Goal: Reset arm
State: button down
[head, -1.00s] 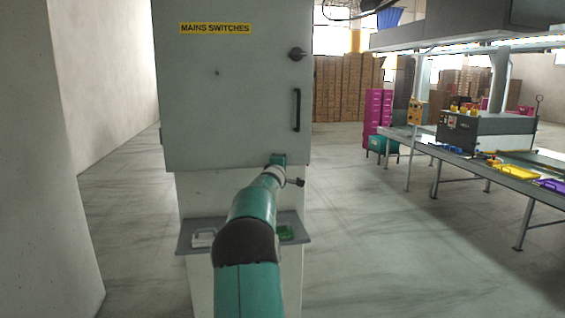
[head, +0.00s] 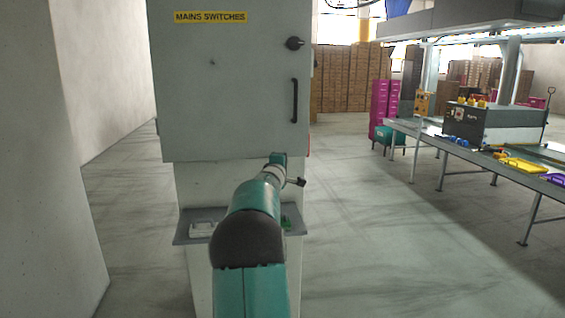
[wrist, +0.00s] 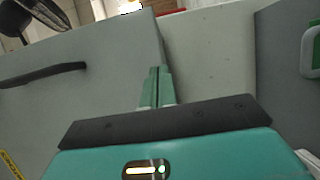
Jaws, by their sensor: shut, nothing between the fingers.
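My gripper (wrist: 155,88) shows in the wrist view with its two green fingers together and nothing between them. In the head view my teal arm reaches forward toward the grey mains switches cabinet (head: 228,110), and the fingers are hard to make out there. The cabinet's dark vertical handle (head: 294,100) and round knob (head: 294,43) are on its right side. The handle also shows at the left of the wrist view (wrist: 42,75).
A grey shelf (head: 183,232) juts from the cabinet's base, with a pale item (head: 202,229) and a green item (head: 286,223) on it. A wall stands close on the left. A long workbench (head: 450,158) runs along the right. The floor between cabinet and bench is clear.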

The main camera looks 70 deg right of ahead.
jog(key=s+a+r, duration=0.2)
jog(key=s, duration=0.8)
jog(key=w+a+r+m, duration=0.2)
jog(key=w+a, duration=0.3)
jog(key=a, duration=0.2)
jog(key=w+a+r+m, duration=0.1)
jog(key=w+a+r, duration=0.2)
jog(key=w+a, duration=0.35)
jog(key=w+a+f+m+y, duration=0.1)
jog(key=a+y, duration=0.1)
jog(key=a, duration=0.8)
jog(key=w+a+f+m+y, duration=0.1)
jog(key=a+f, duration=0.1)
jog(key=a, duration=0.8)
jog(key=s+a+f+n+y, duration=0.1)
jog(key=s+a+f+y, duration=0.2)
jog(key=a, duration=1.1)
jog(key=s+a+f+n+t+y, duration=0.1)
jog(key=s+a+f+y, duration=0.3)
jog(key=a, duration=1)
jog(key=s+a+f+t+y, duration=0.1)
jog(key=s+a+f+y, duration=0.2)
jog(key=a+f+y, duration=0.4)
jog(key=a+f, duration=0.1)
jog(key=a, duration=0.6)
jog(key=shift+s+f+n, duration=0.2)
jog(key=shift+f+n, duration=0.1)
jog(key=shift+n, duration=0.1)
